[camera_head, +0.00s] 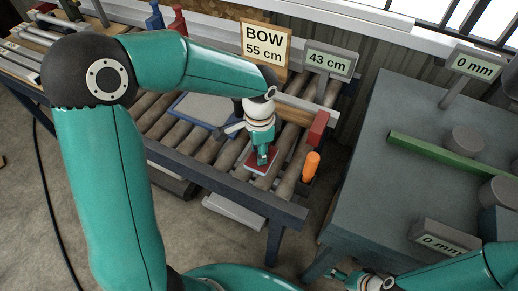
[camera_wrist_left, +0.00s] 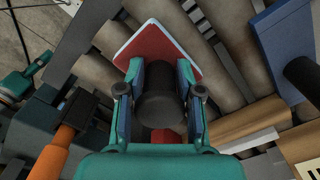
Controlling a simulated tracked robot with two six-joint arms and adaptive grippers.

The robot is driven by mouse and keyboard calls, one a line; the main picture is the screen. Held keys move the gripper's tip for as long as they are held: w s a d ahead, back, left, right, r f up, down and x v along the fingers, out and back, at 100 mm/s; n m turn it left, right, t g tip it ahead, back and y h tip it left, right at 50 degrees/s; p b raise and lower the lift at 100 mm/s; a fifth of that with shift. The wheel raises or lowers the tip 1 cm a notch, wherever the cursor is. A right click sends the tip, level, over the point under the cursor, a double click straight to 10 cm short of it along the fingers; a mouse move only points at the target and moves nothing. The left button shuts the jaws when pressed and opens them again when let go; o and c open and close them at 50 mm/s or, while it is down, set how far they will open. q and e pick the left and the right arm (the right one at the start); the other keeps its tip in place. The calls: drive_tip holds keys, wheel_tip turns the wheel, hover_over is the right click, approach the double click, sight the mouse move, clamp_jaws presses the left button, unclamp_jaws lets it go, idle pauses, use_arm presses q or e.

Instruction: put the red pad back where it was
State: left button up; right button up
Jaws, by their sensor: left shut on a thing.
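The red pad (camera_head: 254,168) is a flat red square with a pale edge, over the rollers near the front right end of the roller table. In the left wrist view the pad (camera_wrist_left: 172,45) lies beyond the fingertips, with a thick black handle (camera_wrist_left: 158,105) rising between the fingers. My left gripper (camera_head: 263,156) points down and is shut on that handle. Whether the pad touches the rollers cannot be told. My right gripper (camera_head: 342,276) is at the lower edge, small and partly cut off; its finger state is unclear.
The roller table (camera_head: 222,185) has a blue-rimmed grey plate (camera_head: 203,108), a red block (camera_head: 318,128) and an orange handle (camera_head: 310,166). Signs reading "BOW 55 cm" (camera_head: 263,42) and "43 cm" (camera_head: 329,61) stand behind. A grey bench (camera_head: 385,165) with a green bar (camera_head: 435,157) is right.

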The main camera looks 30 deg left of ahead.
use_arm(q)
drive_tip(key=o, duration=1)
wheel_tip(320, 180, up, 12)
drive_tip(key=shift+r, duration=0.1)
idle(0.6)
